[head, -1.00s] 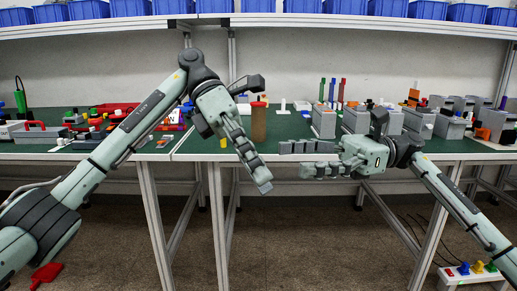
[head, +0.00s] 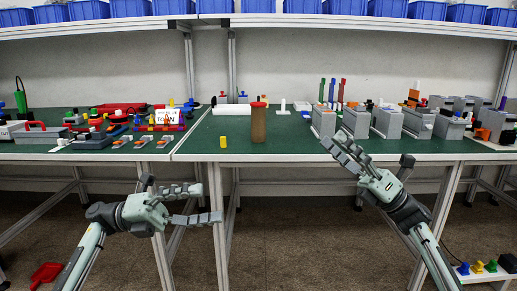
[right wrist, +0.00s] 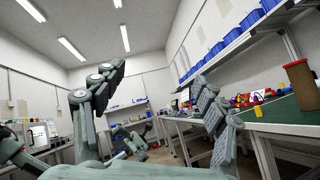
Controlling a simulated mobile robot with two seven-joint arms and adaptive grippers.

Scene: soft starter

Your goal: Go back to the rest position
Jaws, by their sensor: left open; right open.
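My left gripper (head: 204,203) is open and empty, low in front of the table and below its front edge, with its fingers pointing right. My right gripper (head: 352,156) is open and empty. In the head view it overlaps the front edge of the green table (head: 290,148), fingers up and to the left. In the right wrist view its two fingers (right wrist: 158,82) stand spread apart with nothing between them.
A brown cylinder with a red top (head: 258,124) and a small yellow cylinder (head: 223,142) stand near the table's front edge. Grey boxes (head: 388,121) fill the right side.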

